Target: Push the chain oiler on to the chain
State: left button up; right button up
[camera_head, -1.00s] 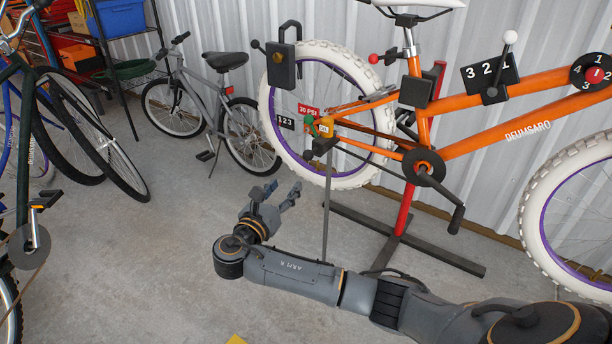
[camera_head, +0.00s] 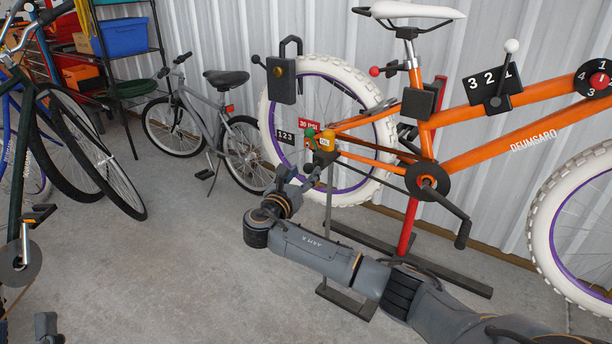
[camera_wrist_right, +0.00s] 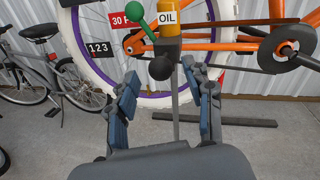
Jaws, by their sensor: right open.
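The chain oiler (camera_head: 327,143) is a small orange-yellow bottle marked OIL on a dark mount by the orange bicycle's rear hub. A green ball lever (camera_head: 310,132) is on its left. The oiler also shows at the top of the right wrist view (camera_wrist_right: 169,18), above a dark round knob (camera_wrist_right: 161,68). The chain (camera_head: 375,164) runs from the hub area to the black crank. My right gripper (camera_head: 300,177) is open and empty, just below and left of the oiler; the knob shows between its fingers. A dark grey piece at the bottom left seems part of my left gripper (camera_head: 47,326).
The orange bicycle (camera_head: 480,150) is held by a red stand (camera_head: 407,228) with dark floor bars. A thin grey post (camera_head: 328,205) stands below the oiler. A padlock box (camera_head: 282,80) hangs by the rear wheel. Other bicycles (camera_head: 208,125) stand left. The middle floor is clear.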

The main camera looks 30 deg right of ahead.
pick_arm(q)
jog(key=shift+s+a+r+t+h, duration=0.1)
jog(key=shift+s+r+t+h, duration=0.4)
jog(key=shift+s+r+t, duration=0.5)
pick_arm(e)
jog(key=shift+x, duration=1)
pick_arm(q)
jog(key=shift+s+r, duration=0.1)
pick_arm(e)
grip_shut()
